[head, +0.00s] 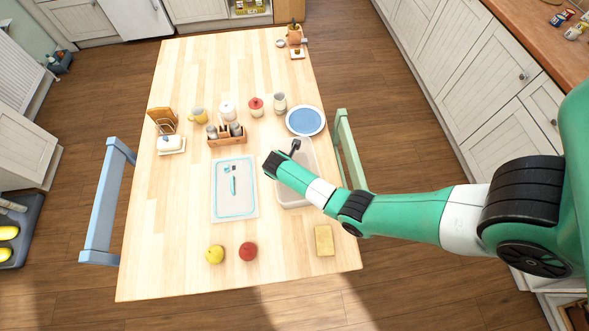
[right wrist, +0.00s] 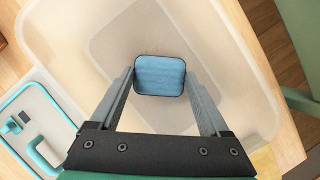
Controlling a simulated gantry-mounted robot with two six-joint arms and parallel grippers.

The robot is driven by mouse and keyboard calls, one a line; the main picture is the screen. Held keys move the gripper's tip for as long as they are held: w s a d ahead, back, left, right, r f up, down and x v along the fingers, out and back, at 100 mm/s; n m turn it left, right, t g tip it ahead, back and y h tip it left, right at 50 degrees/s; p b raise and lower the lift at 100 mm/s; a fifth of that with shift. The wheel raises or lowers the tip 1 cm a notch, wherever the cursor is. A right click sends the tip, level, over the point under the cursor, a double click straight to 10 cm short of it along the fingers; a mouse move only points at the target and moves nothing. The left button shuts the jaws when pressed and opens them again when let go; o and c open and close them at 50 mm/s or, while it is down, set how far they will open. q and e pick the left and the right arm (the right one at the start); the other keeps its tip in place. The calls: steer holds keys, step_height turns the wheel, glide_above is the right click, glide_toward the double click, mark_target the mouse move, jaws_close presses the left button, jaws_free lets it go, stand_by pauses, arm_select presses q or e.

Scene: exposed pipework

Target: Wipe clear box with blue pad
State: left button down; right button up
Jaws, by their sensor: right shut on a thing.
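The clear box (head: 297,195) is an open, frosted, empty-looking tray standing right of the table's middle. Its wall and floor fill much of the right wrist view (right wrist: 232,75). My right gripper (head: 294,148) reaches over the box's far half. In the right wrist view its fingers (right wrist: 160,88) are shut on the blue pad (right wrist: 160,76), a rounded square, held inside the box's outline. I cannot tell whether the pad touches the box's floor. In the head view my arm hides part of the box, and the pad is not clear. My left gripper is not in view.
A clear lid with teal trim (head: 235,200) lies left of the box. A yellow sponge (head: 324,240), a red apple (head: 248,251) and a yellow apple (head: 215,254) are in front. A blue plate (head: 305,120) and a wooden caddy (head: 228,139) are behind. A green chair (head: 350,150) stands right.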

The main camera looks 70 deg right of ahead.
steer(key=shift+f+b, duration=0.8)
steer(key=shift+f, duration=0.25)
steer(key=shift+d, duration=0.1)
stand_by(0.3)
steer(key=shift+w+d+b, duration=0.6)
steer(key=shift+w+d, duration=0.05)
steer(key=shift+d, duration=0.35)
steer(key=shift+w+d+r, duration=0.1)
steer(key=shift+w+d, duration=0.15)
steer(key=shift+d, duration=0.25)
